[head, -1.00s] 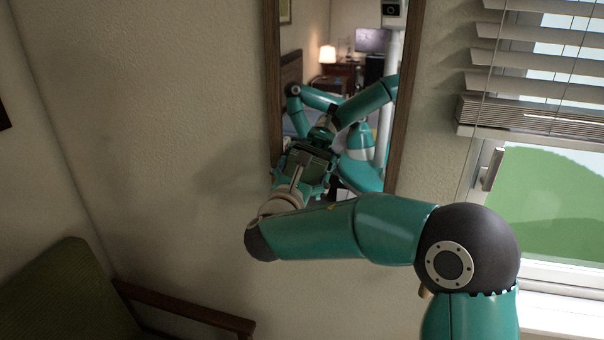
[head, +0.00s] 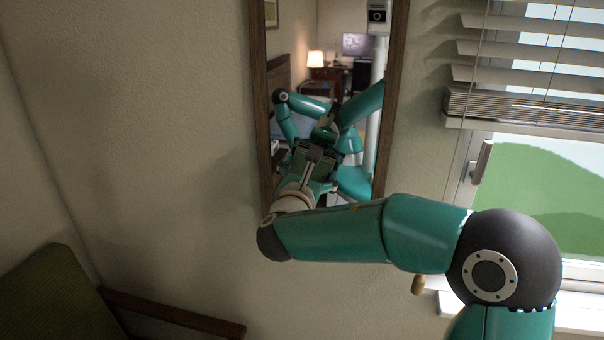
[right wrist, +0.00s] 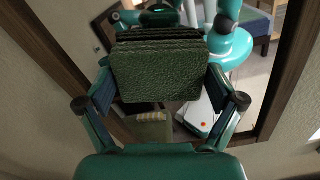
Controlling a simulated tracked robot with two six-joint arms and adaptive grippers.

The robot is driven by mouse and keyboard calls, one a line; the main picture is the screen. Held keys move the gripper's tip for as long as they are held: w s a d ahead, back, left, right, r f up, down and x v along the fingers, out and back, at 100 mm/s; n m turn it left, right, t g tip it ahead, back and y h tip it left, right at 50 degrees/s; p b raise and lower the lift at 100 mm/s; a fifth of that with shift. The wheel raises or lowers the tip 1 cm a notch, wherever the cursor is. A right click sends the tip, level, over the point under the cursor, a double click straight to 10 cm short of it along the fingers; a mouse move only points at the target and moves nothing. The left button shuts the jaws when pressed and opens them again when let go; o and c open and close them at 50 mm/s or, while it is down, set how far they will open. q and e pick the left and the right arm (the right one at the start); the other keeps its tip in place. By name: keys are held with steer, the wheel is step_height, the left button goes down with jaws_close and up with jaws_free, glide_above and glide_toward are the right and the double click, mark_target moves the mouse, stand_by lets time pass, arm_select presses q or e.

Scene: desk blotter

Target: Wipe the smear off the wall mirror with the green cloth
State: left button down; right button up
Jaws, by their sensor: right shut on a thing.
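The wall mirror (head: 345,70) hangs upright in a brown wooden frame and reflects my arms and the room behind. My right gripper (head: 314,168) is in front of its lower part. In the right wrist view, my right gripper (right wrist: 160,88) is shut on the folded green cloth (right wrist: 158,72), one finger on each side, with the mirror (right wrist: 265,75) behind it. I cannot tell whether the cloth touches the glass. I cannot make out the smear in either view. My left gripper is not in view, apart from what the reflection may show.
A window with raised blinds (head: 500,105) and a handle (head: 482,162) is to the right of the mirror. A green armchair with a wooden arm (head: 170,312) stands at the lower left. The wall (head: 150,120) left of the mirror is bare.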

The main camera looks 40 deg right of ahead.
mark_target(292, 168)
steer(key=shift+d, duration=0.1)
steer(key=shift+w+r, duration=0.1)
steer(key=shift+w, duration=0.05)
steer(key=shift+w+a, duration=1.25)
steer(key=shift+w, duration=0.15)
steer(key=shift+a, duration=0.1)
steer(key=shift+s+a, duration=0.1)
steer(key=shift+a, duration=0.1)
steer(key=shift+s+a+f+b, duration=0.2)
steer(key=shift+a+b, duration=0.1)
steer(key=shift+b+v, duration=0.55)
steer(key=shift+v, duration=1.7)
steer(key=shift+s+d+r, duration=0.1)
steer(key=shift+r, duration=0.05)
